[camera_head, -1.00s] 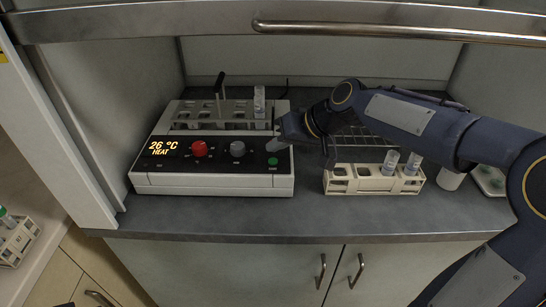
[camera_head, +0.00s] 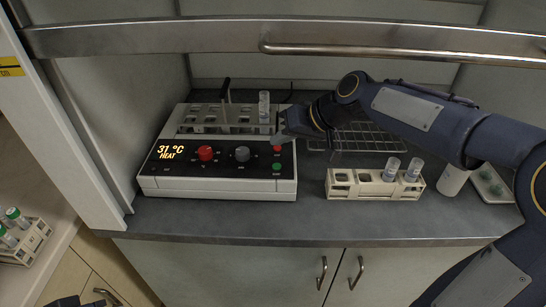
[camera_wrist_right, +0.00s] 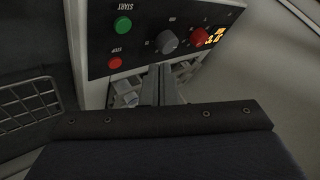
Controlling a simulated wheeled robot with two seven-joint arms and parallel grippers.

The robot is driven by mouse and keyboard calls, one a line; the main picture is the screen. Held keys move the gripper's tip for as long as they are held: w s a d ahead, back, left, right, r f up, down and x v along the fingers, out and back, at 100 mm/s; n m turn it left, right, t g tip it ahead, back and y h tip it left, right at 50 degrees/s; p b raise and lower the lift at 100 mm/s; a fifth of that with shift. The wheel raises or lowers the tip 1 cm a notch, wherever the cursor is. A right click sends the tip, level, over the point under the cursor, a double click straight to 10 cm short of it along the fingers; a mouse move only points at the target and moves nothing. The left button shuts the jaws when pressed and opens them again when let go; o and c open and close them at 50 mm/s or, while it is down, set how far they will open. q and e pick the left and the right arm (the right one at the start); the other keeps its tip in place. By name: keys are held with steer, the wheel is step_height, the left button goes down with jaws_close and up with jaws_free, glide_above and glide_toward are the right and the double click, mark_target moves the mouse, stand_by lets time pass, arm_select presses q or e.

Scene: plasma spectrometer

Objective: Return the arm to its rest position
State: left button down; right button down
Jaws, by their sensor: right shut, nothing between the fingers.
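My right arm reaches in from the right in the head view. My right gripper (camera_head: 281,138) is shut and empty, just above the red stop button (camera_head: 277,149) on the front panel of the white heating block (camera_head: 216,189). In the right wrist view, my shut fingertips (camera_wrist_right: 161,82) point towards the panel, beside the red stop button (camera_wrist_right: 115,63) and below the grey knob (camera_wrist_right: 167,42). The green start button (camera_head: 277,167) is uncovered. The display (camera_head: 171,152) reads 31 °C HEAT.
A capped tube (camera_head: 264,104) stands in the block's rack. A cream rack (camera_head: 343,190) with two tubes stands to the right, before a wire rack (camera_head: 365,138). A white bottle (camera_head: 453,180) stands farther right. A metal rail (camera_head: 400,53) crosses above. The front counter is clear.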

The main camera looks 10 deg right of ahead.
steer(key=shift+s, duration=0.1)
steer(key=s+d+f+m+h, duration=0.1)
steer(key=s+f, duration=0.1)
steer(key=s, duration=0.7)
steer(key=s+d+f+h+p, duration=0.1)
steer(key=s+d+f, duration=0.1)
steer(key=s, duration=0.7)
steer(key=s+d+f+m+h+p, duration=0.1)
steer(key=s+d+f, duration=0.1)
steer(key=s, duration=0.7)
steer(key=shift+f+m, duration=0.3)
steer(key=shift+f, duration=0.2)
